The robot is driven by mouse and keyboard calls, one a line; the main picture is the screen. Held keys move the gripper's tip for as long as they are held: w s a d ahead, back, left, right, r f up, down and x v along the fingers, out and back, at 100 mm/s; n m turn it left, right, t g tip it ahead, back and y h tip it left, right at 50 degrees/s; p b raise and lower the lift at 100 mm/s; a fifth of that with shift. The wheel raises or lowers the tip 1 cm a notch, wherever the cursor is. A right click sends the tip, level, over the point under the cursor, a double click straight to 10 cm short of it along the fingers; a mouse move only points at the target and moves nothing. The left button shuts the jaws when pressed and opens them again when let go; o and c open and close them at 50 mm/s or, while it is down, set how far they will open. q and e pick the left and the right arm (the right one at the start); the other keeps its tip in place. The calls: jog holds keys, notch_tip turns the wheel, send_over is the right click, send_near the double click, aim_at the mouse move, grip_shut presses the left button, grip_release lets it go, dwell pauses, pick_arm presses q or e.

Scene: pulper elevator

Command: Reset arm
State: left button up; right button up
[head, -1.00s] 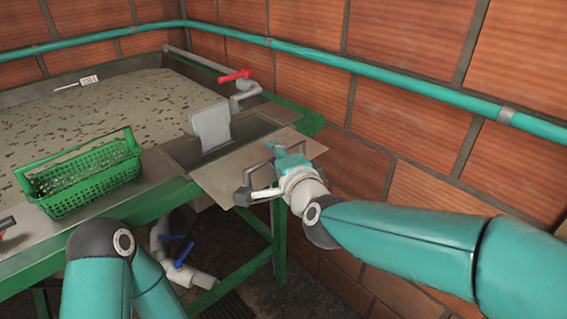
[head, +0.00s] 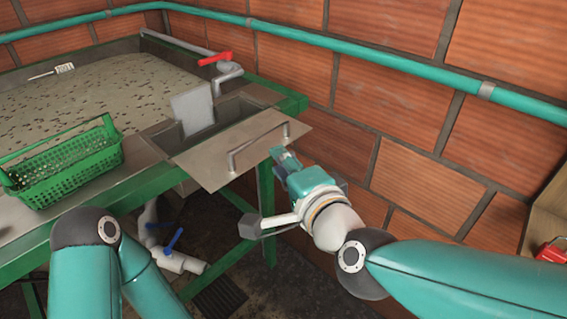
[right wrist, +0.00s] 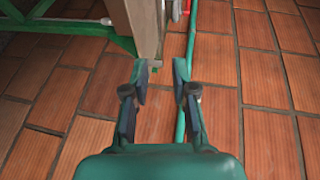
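My right gripper (head: 266,192) is open and empty beside the brick wall, just off the right corner of the flat metal plate (head: 208,172) with its bent grey handle (head: 258,143). In the right wrist view its two dark fingers (right wrist: 161,75) stand apart, with nothing between them. My right arm comes in from the lower right. My left arm shows only as a bent teal elbow at the lower left; its gripper is out of view.
A green basket (head: 68,172) stands on the metal ledge left of the plate. Behind it is a tank of murky water (head: 90,95). An upright grey gate (head: 193,108) and a red-handled valve (head: 214,58) are near the wall. A blue-handled valve (head: 174,240) is underneath.

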jog(key=w+d+f+m+g+h, duration=0.1)
jog(key=d+f+g+h, duration=0.1)
jog(key=d+f, duration=0.5)
jog(key=w+d+f+g+h, duration=0.1)
jog(key=w+d+f, duration=0.1)
jog(key=f, duration=1)
jog(key=w+d+f+m+g+h, duration=0.1)
jog(key=d+f+g+h, duration=0.1)
jog(key=d+f, duration=0.5)
jog(key=s+d+f+n+g+p, duration=0.1)
jog(key=s+f+g, duration=0.1)
jog(key=s+f, duration=0.5)
jog(key=s+d+f+n+g, duration=0.1)
jog(key=s+f+n+g, duration=0.15)
jog(key=f, duration=0.75)
jog(key=s+a+f+n+g+y, duration=0.1)
jog(key=s+f+n+g, duration=0.1)
jog(key=s, duration=0.4)
jog(key=s+a+f+n+g, duration=0.2)
jog(key=s+f+n, duration=0.2)
jog(key=s+n, duration=0.2)
jog(key=shift+s+y, duration=0.3)
jog(key=shift+y, duration=0.1)
jog(key=shift+a, duration=0.15)
